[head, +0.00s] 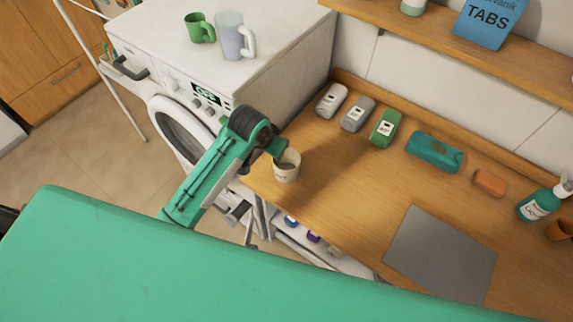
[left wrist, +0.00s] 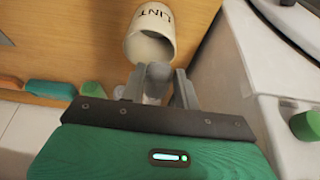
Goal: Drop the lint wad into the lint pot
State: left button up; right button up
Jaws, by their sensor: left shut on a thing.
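The lint pot (head: 287,174), a cream cup, stands upright on the wooden counter close to its left end. In the left wrist view the pot (left wrist: 152,18) shows the word LINT and its open mouth. My left gripper (head: 279,152) is above the pot at its rim. In the left wrist view the left gripper (left wrist: 159,78) is shut on the small grey lint wad (left wrist: 158,71), in front of the pot's mouth. I cannot tell whether the wad is inside the rim. My right gripper is not in view.
A washing machine (head: 270,65) with a green mug (head: 199,28) and a pale mug (head: 230,38) on top adjoins the counter. Several bottles line the wall, with a teal pouch (head: 434,151) and an orange block (head: 489,182). A grey mat (head: 440,255) lies bare.

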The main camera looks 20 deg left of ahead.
pick_arm(q)
jog(key=o, duration=1)
jog(key=shift+o, duration=0.2)
jog(key=b+v, duration=0.2)
jog(key=v, duration=1.2)
jog(key=shift+b, duration=0.35)
jog(key=shift+w, duration=0.1)
